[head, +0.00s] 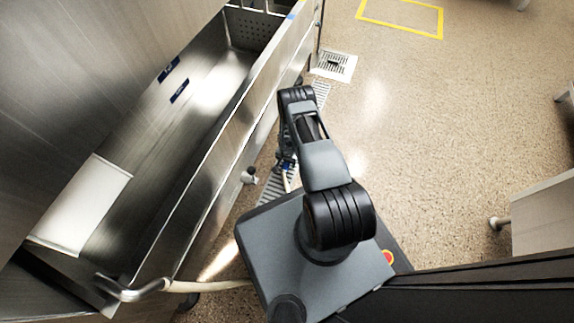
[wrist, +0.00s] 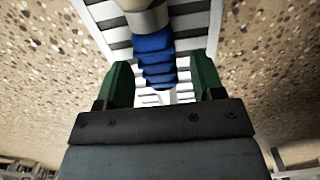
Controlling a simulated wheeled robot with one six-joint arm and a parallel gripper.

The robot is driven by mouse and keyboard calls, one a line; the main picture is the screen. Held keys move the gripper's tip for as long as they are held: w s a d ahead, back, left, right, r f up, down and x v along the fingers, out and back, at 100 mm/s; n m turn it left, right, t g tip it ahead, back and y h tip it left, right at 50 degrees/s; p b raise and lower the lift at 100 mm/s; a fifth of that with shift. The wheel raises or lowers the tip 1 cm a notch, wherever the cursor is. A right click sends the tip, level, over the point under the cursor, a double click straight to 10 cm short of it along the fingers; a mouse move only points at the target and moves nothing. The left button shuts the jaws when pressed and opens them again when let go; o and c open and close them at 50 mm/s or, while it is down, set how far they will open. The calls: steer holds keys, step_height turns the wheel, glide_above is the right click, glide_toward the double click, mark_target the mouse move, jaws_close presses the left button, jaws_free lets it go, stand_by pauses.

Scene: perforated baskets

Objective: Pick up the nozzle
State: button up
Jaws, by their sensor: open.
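The nozzle (wrist: 155,62) is blue and ribbed, joined to a pale hose end (wrist: 148,18) at the top of the wrist view. It lies over a slatted floor grate (wrist: 190,30). My gripper (wrist: 160,72) is open, with one green finger on each side of the nozzle. Small gaps show between the fingers and the nozzle, and I cannot tell whether they are level with it. The nozzle's lower end is near the dark gripper body. In the head view a small blue part of the nozzle (head: 287,164) shows beside the sink, mostly hidden by my arm.
A long steel sink (head: 190,125) runs along the left, its front wall close to my arm. A hose (head: 205,286) runs at lower left. A floor drain (head: 334,65) lies beyond. Speckled floor (head: 440,120) at right is clear up to a pale cabinet (head: 545,215).

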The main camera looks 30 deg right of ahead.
steer(key=shift+f, duration=0.2)
steer(key=c, duration=1.1)
steer(key=shift+r, duration=0.15)
